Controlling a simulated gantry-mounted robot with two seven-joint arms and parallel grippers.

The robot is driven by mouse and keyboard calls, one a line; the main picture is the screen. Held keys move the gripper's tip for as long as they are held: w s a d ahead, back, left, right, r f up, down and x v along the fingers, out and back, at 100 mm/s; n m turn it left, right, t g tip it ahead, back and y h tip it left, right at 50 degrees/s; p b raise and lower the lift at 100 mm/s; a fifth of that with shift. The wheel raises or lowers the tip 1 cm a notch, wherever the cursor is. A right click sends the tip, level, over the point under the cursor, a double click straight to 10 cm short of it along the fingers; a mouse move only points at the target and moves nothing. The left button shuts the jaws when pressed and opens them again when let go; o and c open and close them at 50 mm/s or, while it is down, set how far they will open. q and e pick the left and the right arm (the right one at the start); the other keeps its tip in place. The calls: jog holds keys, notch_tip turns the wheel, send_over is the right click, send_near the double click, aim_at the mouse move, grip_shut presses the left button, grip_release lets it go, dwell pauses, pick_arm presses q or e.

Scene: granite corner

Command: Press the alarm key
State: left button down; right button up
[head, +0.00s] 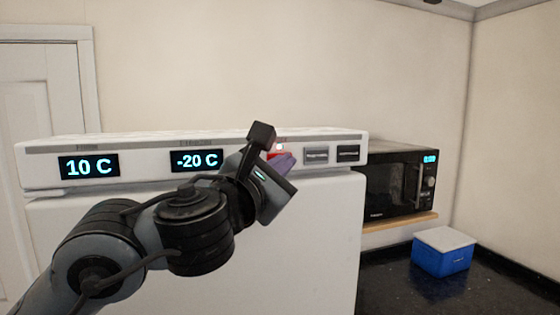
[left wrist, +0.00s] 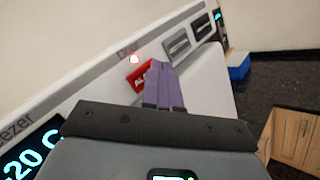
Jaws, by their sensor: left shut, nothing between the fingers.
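The alarm key is a red key (left wrist: 136,77) with white lettering on the white fridge's top panel. In the head view only part of the red key (head: 275,154) shows beside my gripper. My left gripper (left wrist: 160,66) has purple fingers, shut and empty. In the left wrist view the fingertips overlap the right part of the key. I cannot tell whether they touch it. The left gripper (head: 287,160) also shows in the head view in front of the panel. My right gripper is not in view.
Two grey-black keys (head: 316,155) (head: 348,153) sit to the right of the alarm key. Displays reading 10 C (head: 89,167) and -20 C (head: 197,160) are to the left. A black microwave (head: 395,187) and a blue box with a white lid (head: 442,260) stand at the right.

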pick_arm(q)
jog(key=shift+w+a, duration=0.15)
jog(key=shift+w, duration=0.2)
jog(key=shift+w, duration=0.15)
dwell(0.5)
jog(key=shift+s+b, duration=0.35)
jog(key=shift+s, duration=0.25)
jog(key=shift+d, duration=0.2)
jog(key=shift+s+d, duration=0.35)
jog(key=shift+s, duration=0.6)
jog(key=shift+s+d, duration=0.35)
jog(key=shift+s, duration=0.55)
jog(key=shift+s+d, duration=0.35)
jog(key=shift+s, duration=0.6)
